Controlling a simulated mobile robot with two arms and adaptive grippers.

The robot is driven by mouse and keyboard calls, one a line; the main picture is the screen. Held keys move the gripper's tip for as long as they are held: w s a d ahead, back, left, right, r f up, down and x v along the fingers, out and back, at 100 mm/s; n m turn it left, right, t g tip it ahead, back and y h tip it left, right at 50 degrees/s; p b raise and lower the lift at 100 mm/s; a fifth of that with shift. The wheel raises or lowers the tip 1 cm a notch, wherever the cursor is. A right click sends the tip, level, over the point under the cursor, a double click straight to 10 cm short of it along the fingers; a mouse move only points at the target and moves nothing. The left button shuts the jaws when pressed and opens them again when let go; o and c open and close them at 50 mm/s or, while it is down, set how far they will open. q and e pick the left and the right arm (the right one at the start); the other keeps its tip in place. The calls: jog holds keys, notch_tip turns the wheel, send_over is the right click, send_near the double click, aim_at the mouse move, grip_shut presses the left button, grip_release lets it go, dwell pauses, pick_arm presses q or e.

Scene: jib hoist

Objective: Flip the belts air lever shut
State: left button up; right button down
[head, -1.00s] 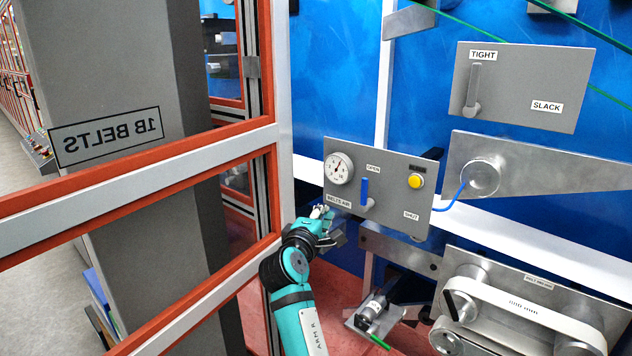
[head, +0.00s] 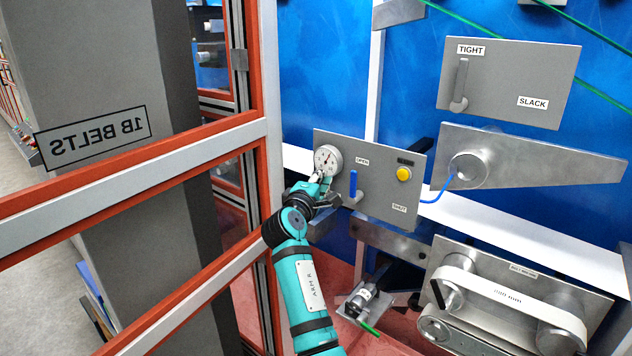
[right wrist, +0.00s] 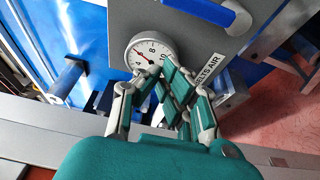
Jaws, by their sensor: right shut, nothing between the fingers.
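The belts air lever (head: 353,183) has a blue handle standing upright, its top near the OPEN label (head: 362,161). The SHUT label (head: 399,209) is lower right on the same grey panel (head: 378,205). In the right wrist view the blue handle (right wrist: 222,17) shows at the top, beyond the fingers. My right gripper (head: 322,184) is shut and empty, at the panel's left edge just below the gauge and left of the lever, apart from it. In the right wrist view the gripper (right wrist: 165,78) overlaps the gauge's lower edge. My left gripper is not in view.
A round gauge (head: 327,158) and a yellow button (head: 404,174) sit on the panel. A red-and-white door frame (head: 140,175) stands close left of my arm. A TIGHT/SLACK lever panel (head: 508,85) is at upper right, with belt rollers (head: 510,297) below.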

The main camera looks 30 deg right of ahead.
aim_at(356, 185)
jog(key=x, duration=0.3)
jog(key=shift+d+r+p, duration=0.1)
jog(key=shift+r+p, duration=0.05)
jog(key=shift+p, duration=0.2)
jog(key=s+p, duration=0.1)
jog(key=s+d+p, duration=0.1)
jog(key=s, duration=0.1)
jog(key=shift+s+d+p, duration=0.3)
jog(key=shift+d+p, duration=0.05)
jog(key=shift+p, duration=0.05)
jog(key=shift+w, duration=0.1)
